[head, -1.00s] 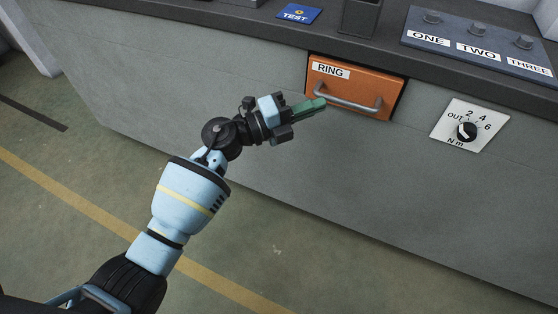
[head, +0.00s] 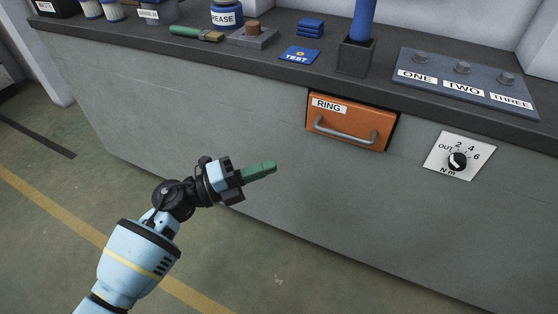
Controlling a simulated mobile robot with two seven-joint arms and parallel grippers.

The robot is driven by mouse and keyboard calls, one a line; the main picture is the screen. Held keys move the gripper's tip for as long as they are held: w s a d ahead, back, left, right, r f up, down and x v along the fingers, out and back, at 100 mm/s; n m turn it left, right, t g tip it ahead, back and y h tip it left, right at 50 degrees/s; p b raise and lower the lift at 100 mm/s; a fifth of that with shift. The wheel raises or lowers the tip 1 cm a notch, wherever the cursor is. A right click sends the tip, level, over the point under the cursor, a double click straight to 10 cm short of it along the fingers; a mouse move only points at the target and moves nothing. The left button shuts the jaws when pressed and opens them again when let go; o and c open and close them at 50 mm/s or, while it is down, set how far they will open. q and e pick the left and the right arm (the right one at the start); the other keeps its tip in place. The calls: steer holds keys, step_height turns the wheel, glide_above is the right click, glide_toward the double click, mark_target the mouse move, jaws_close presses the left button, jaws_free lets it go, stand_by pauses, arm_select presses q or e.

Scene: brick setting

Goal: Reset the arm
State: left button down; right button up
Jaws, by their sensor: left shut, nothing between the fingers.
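My left gripper (head: 260,171) is in front of the grey bench, left of and below the orange drawer. Its green fingers are shut with nothing between them, pointing right and slightly up. It touches nothing. The orange drawer (head: 338,140), labelled RING, sits in the bench front and looks closed; its grey bar handle (head: 344,134) is bare. My right gripper does not show.
The grey bench front (head: 400,230) stands ahead. On its top are a blue TEST card (head: 300,55), a dark square holder (head: 354,58) with a blue upright thing, and a ONE TWO THREE board (head: 463,82). A dial plate (head: 460,156) is right of the drawer. The floor at left is clear.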

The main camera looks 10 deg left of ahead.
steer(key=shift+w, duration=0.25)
